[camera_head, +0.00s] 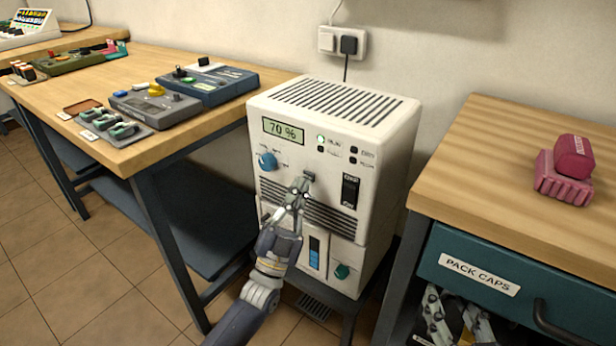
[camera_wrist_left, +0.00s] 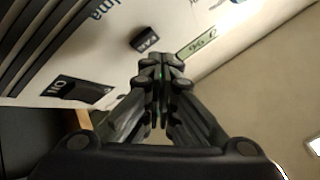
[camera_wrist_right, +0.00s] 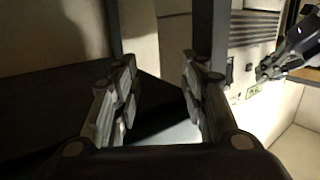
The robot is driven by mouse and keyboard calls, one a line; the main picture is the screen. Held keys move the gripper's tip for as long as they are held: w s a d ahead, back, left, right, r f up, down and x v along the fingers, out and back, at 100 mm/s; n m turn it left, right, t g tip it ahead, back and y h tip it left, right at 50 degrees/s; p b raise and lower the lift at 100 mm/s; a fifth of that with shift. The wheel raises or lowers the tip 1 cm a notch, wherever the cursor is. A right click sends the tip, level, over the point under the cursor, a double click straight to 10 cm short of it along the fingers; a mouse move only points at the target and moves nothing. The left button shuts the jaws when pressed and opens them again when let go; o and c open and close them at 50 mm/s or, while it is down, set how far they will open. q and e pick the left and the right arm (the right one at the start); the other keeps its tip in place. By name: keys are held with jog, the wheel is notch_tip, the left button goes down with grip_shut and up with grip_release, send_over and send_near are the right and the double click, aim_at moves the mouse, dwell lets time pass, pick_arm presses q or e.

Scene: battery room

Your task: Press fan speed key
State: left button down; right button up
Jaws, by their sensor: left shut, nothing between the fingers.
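The white dehumidifier-like unit (camera_head: 340,112) stands between two benches, with a display (camera_head: 283,130) reading 70 %. A small dark key (camera_head: 308,176) sits on its front panel above the slots.
The unit's front also has a blue knob (camera_head: 267,161), a black rocker switch (camera_head: 350,191) and a green knob (camera_head: 342,271). The left bench (camera_head: 150,75) carries several devices. The right bench has a teal drawer (camera_head: 470,265) and a pink object (camera_head: 566,170) on top.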

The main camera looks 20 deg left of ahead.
pick_arm(q)
jog(key=shift+w, duration=0.1)
dwell(0.3)
jog(key=shift+w+d, duration=0.15)
jog(key=shift+w, duration=0.15)
pick_arm(e)
jog(key=shift+w+a+r+t, duration=0.1)
jog(key=shift+a+r+t, duration=0.1)
jog(key=shift+r+t, duration=0.4)
pick_arm(q)
jog(key=shift+w+d+b, duration=0.15)
jog(key=shift+w+b, duration=0.2)
pick_arm(e)
jog(key=shift+a+r, duration=0.1)
jog(key=shift+r, duration=0.15)
dwell(0.9)
pick_arm(q)
jog(key=shift+s+a+p, duration=0.25)
jog(key=shift+s+p, duration=0.1)
jog(key=shift+s, duration=0.15)
pick_arm(e)
jog(key=shift+f+g, duration=0.2)
jog(key=shift+g, duration=0.1)
pick_arm(q)
jog(key=shift+s+a, duration=0.1)
jog(key=shift+s, duration=0.2)
pick_arm(e)
jog(key=f, duration=0.1)
jog(key=d+f+g, duration=0.1)
jog(key=shift+s+f, duration=0.3)
